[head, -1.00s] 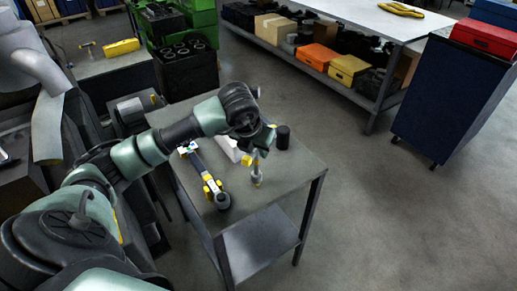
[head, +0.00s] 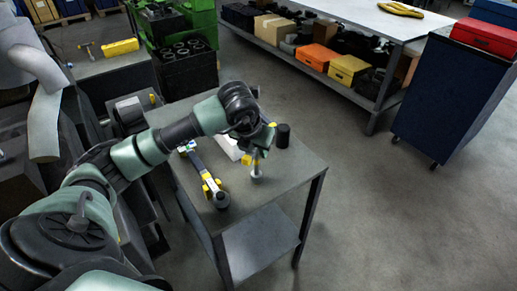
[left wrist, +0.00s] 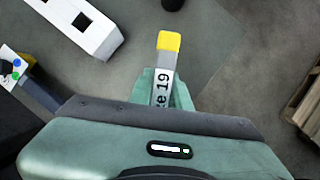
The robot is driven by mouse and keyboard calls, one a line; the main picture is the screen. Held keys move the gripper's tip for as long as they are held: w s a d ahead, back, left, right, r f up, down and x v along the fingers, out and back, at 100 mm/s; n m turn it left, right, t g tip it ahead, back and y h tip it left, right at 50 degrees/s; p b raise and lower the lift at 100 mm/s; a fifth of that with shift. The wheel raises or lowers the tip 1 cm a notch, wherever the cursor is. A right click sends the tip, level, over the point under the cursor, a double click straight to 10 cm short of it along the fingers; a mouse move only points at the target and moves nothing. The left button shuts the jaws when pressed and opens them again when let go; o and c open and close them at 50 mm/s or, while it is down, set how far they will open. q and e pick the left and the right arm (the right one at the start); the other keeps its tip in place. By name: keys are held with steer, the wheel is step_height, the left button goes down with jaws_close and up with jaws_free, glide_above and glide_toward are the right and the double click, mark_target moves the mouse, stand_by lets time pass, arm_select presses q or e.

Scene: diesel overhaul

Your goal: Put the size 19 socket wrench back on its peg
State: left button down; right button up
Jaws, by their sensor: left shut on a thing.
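My left gripper (head: 262,146) is shut on the size 19 socket wrench (left wrist: 167,66) over the small grey table. In the left wrist view, the wrench has a yellow end and a grey shank, with a white label reading "ze 19"; the rest is hidden by the gripper (left wrist: 163,98). In the head view, the wrench (head: 257,170) hangs below the gripper, its grey lower end close to the tabletop. I cannot tell whether it touches. I cannot make out a peg. My right gripper is not in view.
On the grey table (head: 285,180) lie a long yellow-and-grey tool (head: 205,178), a white block with a square hole (left wrist: 75,22), also in the head view (head: 229,146), and a black cylinder (head: 283,135). The front right of the tabletop is clear.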

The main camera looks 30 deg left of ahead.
arm_select(q)
steer(key=shift+f+b, duration=0.6)
steer(key=shift+f, duration=0.1)
steer(key=c, duration=1.3)
jaws_free()
steer(key=shift+r, duration=0.15)
steer(key=shift+o, duration=0.2)
steer(key=o, duration=0.6)
steer(key=shift+r+p, duration=2.8)
steer(key=shift+r, duration=1.7)
